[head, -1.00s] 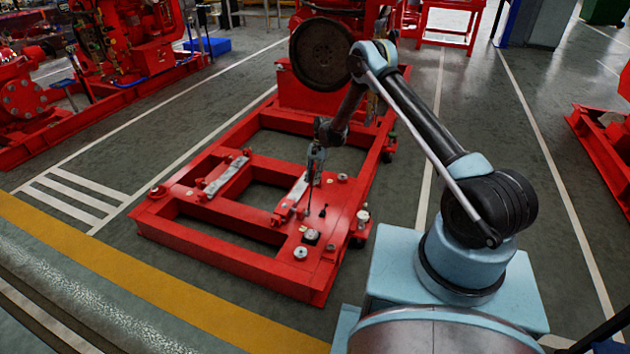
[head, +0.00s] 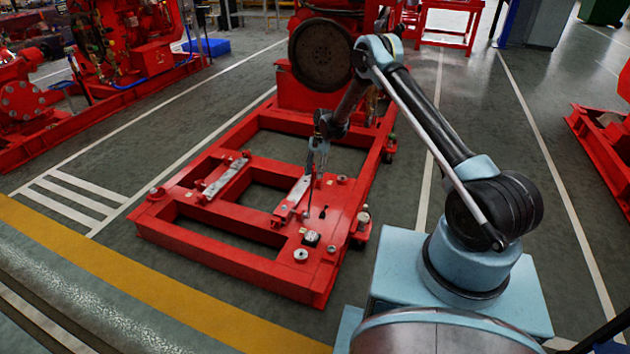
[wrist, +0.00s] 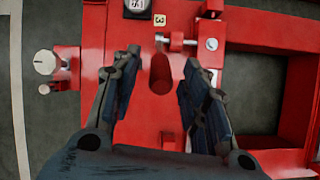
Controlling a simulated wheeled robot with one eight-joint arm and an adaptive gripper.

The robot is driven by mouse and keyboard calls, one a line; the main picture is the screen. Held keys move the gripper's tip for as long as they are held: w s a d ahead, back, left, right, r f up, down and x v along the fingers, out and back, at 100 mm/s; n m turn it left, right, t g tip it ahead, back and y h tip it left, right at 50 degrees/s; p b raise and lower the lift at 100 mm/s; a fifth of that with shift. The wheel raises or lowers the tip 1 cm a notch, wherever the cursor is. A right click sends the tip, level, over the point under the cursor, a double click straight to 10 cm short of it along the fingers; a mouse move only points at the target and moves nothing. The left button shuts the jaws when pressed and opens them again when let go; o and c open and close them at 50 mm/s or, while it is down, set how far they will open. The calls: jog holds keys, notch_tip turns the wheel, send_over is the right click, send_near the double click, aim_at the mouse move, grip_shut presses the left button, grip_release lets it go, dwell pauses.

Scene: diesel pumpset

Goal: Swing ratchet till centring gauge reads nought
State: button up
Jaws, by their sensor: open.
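My gripper (head: 312,200) points down over the near right part of the red base frame (head: 215,255). In the wrist view its two dark fingers (wrist: 160,58) stand apart. A red rounded post or handle (wrist: 160,76) shows between them, with visible gaps on both sides. I cannot tell whether it is the ratchet. A small dial gauge (wrist: 137,6) with a white face and dark surround is cut off by the top edge of the wrist view. It also seems to show in the head view as a dark block with a pale top (head: 311,237). Its reading is not legible.
A pale knob (wrist: 46,62) projects at the left. A large dark flywheel (head: 321,55) stands behind my gripper. Grey floor lies free around the frame.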

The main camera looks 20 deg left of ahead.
jog(key=v, duration=0.8)
jog(key=shift+d, duration=0.1)
